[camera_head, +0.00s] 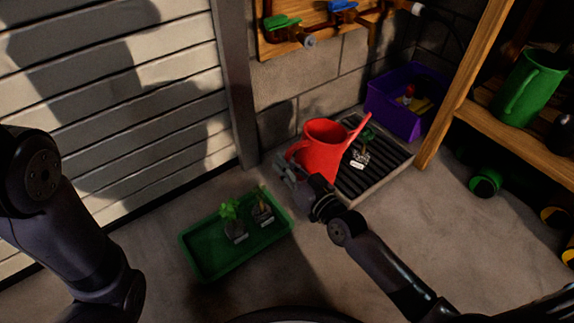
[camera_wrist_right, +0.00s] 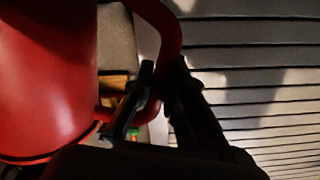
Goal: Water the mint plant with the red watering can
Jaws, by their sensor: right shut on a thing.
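The red watering can (camera_head: 322,152) is over or beside the slatted drain grate, its spout pointing right and up; I cannot tell whether it touches the grate. My right gripper (camera_head: 284,168) is shut on its handle, at its left side. In the right wrist view, the handle (camera_wrist_right: 172,38) passes between the fingers (camera_wrist_right: 165,72), beside the can's body (camera_wrist_right: 45,75). A small labelled plant (camera_head: 363,148) is by the spout. A leafy green plant (camera_head: 233,220) and another plant (camera_head: 263,207) are in the green tray (camera_head: 200,262). The labels are unreadable, so I cannot tell which is mint.
The drain grate (camera_head: 382,178) lies by the wall, with a purple bin (camera_head: 395,103) behind it. A wooden shelf (camera_head: 520,135) at right holds a green can (camera_head: 528,90). Pipes with valves (camera_head: 343,12) are above.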

